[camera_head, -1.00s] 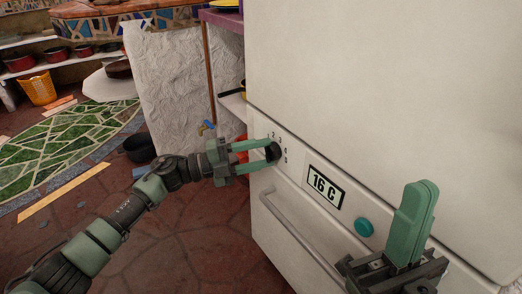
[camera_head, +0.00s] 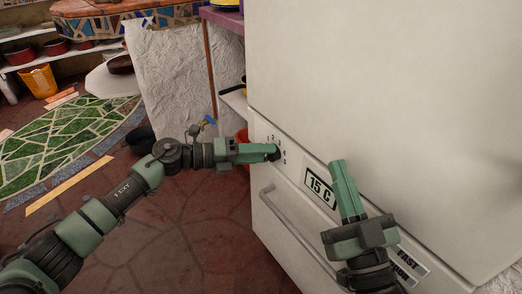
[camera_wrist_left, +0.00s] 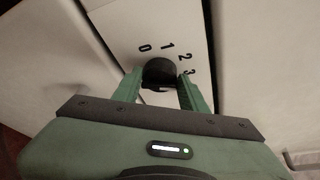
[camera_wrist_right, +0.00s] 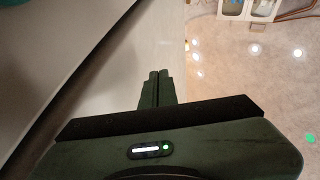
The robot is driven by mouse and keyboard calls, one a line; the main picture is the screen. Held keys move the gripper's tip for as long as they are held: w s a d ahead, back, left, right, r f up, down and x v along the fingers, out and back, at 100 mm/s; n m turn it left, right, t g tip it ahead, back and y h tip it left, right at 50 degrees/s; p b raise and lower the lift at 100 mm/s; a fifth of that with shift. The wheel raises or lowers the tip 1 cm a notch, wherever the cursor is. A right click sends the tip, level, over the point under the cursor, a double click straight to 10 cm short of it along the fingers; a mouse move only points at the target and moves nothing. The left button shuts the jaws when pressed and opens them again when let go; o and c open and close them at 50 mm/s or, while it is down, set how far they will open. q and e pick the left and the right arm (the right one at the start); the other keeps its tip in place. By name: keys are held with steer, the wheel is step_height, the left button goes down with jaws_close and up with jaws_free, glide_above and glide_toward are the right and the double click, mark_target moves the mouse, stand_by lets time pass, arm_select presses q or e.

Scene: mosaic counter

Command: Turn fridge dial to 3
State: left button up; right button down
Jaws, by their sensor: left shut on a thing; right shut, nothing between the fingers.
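The fridge dial (camera_wrist_left: 160,72) is a black round knob on the fridge's white panel, with the numbers 0, 1, 2 and 3 printed around it in the left wrist view. In the head view the dial (camera_head: 273,152) is partly covered by my left gripper (camera_head: 268,152). My left gripper (camera_wrist_left: 160,88) is shut on the dial, one finger on each side. I cannot tell which number the dial points to. The fridge display (camera_head: 318,188) reads 15 C. My right gripper (camera_head: 340,172) is shut and empty in front of the fridge, right of the display; its closed fingers (camera_wrist_right: 157,88) show in the right wrist view.
The fridge door handle (camera_head: 295,235) runs below the panel. A label reading FAST (camera_head: 407,257) is partly hidden by my right arm. The floor on the left is mostly open.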

arm_select(q)
steer(key=shift+f, duration=0.1)
arm_select(e)
steer(key=shift+w+f+g, duration=0.2)
steer(key=shift+f+g, duration=0.1)
steer(key=shift+f, duration=0.2)
arm_select(q)
steer(key=o, duration=1.3)
steer(key=shift+o, duration=0.2)
steer(key=p+v, duration=0.1)
steer(key=v, duration=0.6)
steer(key=shift+s+a, duration=0.15)
steer(key=shift+a, duration=0.2)
arm_select(e)
step_height(320, 180, down, 6)
steer(key=w+g+h, duration=0.1)
steer(key=g, duration=0.2)
steer(key=shift+d+g+h, duration=0.25)
steer(key=shift+g+h, duration=0.05)
steer(key=shift+g, duration=0.1)
arm_select(q)
steer(key=shift+a, duration=0.15)
arm_select(e)
steer(key=shift+w+a+f, duration=0.1)
steer(key=shift+f, duration=0.05)
